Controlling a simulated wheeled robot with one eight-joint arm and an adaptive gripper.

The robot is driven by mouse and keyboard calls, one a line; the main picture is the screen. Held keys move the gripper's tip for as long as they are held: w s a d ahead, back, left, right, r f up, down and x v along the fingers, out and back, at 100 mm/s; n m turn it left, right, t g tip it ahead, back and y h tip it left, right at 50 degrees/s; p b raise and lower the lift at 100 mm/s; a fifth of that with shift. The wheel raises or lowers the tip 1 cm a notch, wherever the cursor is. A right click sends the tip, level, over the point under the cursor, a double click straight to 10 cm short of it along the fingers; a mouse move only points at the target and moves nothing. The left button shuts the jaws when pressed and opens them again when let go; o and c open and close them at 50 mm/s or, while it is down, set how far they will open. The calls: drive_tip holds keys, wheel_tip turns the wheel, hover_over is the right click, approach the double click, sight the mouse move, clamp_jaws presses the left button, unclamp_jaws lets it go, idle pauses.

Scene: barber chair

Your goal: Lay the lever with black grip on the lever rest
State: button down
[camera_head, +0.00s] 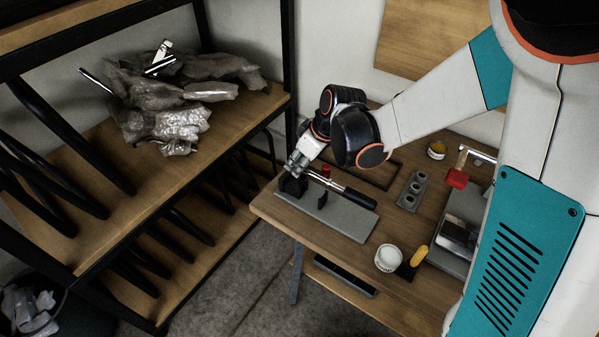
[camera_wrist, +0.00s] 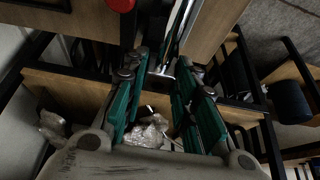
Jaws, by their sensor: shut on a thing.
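The lever shows in the head view as a thin steel rod with a black grip (camera_head: 360,198) at its right end. It slants down to the right above a grey base plate (camera_head: 345,219) on the table. My gripper (camera_head: 296,166) is at the rod's upper left end, over a black block (camera_head: 293,186) on the plate. In the wrist view my gripper's teal fingers (camera_wrist: 160,78) close around a narrow metal piece, which I take as the lever. A small black upright (camera_head: 322,199) stands under the rod, possibly the lever rest; contact is unclear.
A red-topped cylinder (camera_head: 326,170) stands just behind the rod. A grey block with round holes (camera_head: 412,190), a white cup (camera_head: 388,258) and a red-ended lever device (camera_head: 457,178) are to the right. A shelf (camera_head: 95,235) with crumpled plastic (camera_head: 180,115) is at left.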

drive_tip(key=shift+f+b, duration=0.6)
drive_tip(key=shift+f, duration=1.3)
drive_tip(key=shift+f, duration=0.1)
drive_tip(key=shift+f+b, duration=0.35)
drive_tip(key=shift+b, duration=0.05)
drive_tip(key=shift+f, duration=0.2)
drive_tip(key=c, duration=1.6)
unclamp_jaws()
drive_tip(key=shift+o, duration=0.2)
drive_tip(key=shift+r, duration=0.1)
